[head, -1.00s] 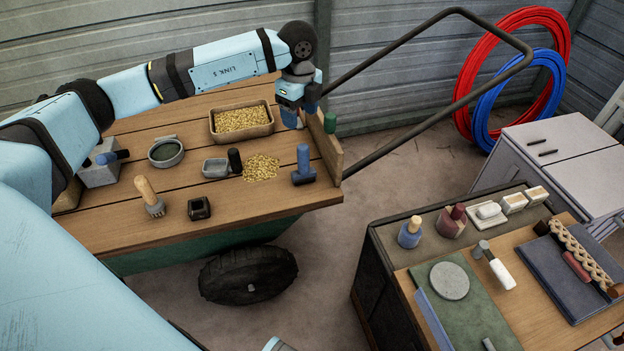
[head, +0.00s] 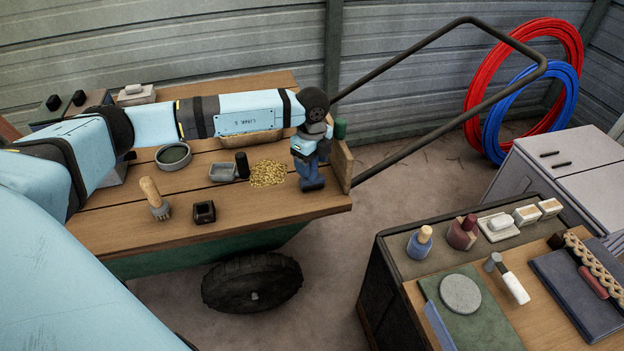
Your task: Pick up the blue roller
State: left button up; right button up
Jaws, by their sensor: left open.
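The blue roller (head: 311,184) stands near the right end of the wooden cart top, its wide blue base down. Its upper handle is largely hidden by my left gripper (head: 309,158). My left gripper points down right over the roller, with its fingers at the height of the handle. The jaws are open; whether a finger touches the handle cannot be told. My right gripper is not in view.
A grain pile (head: 268,174), dark cylinder (head: 242,165) and grey tray (head: 222,172) lie to the left. A second workbench (head: 395,262) stands front right.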

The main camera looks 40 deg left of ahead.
pick_arm(q)
jog(key=shift+f, duration=0.1)
grip_shut()
notch_tip(320, 180, up, 20)
jog(key=p, duration=0.3)
dwell(0.3)
